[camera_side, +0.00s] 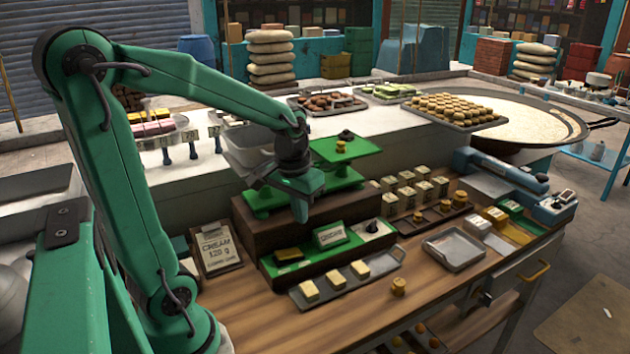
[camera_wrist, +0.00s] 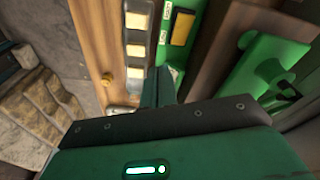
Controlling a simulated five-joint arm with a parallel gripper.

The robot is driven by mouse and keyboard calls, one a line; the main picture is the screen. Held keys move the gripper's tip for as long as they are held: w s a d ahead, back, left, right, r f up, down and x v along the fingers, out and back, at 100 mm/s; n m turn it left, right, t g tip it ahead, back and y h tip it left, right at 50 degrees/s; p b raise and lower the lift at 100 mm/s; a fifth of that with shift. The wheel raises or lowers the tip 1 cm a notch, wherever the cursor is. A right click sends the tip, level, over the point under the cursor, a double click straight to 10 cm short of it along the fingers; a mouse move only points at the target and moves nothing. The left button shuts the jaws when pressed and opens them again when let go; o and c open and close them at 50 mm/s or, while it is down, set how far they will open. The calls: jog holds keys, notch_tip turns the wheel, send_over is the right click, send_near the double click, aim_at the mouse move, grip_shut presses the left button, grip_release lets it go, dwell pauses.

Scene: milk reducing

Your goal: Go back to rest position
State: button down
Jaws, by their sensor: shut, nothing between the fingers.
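My gripper (camera_side: 301,207) is green and points down in the side view, in front of the green scale on the brown wooden block (camera_side: 300,235). It is shut and empty. In the wrist view my gripper (camera_wrist: 158,85) shows as closed green fingers over the edge of the green board. My arm stretches from the left of the side view, its elbow high and its forearm reaching right. The green scale (camera_side: 262,203) stands just left of and behind the fingers. Its upper green plate (camera_side: 360,152) holds a small yellow piece with a dark knob.
A grey tray (camera_side: 292,291) with several pale blocks lies below the gripper. A clipboard (camera_side: 216,249) stands at left. An empty metal tray (camera_side: 467,237) lies at right, near a round yellow piece (camera_side: 399,287). A large pan (camera_side: 540,110) stands behind. The front table edge is mostly clear.

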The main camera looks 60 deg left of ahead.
jog(key=s+d+r+m+t, duration=0.4)
jog(key=s+d+r, duration=0.2)
jog(key=d, duration=0.4)
jog(key=shift+s+r+h, duration=0.3)
jog(key=shift+r, duration=0.15)
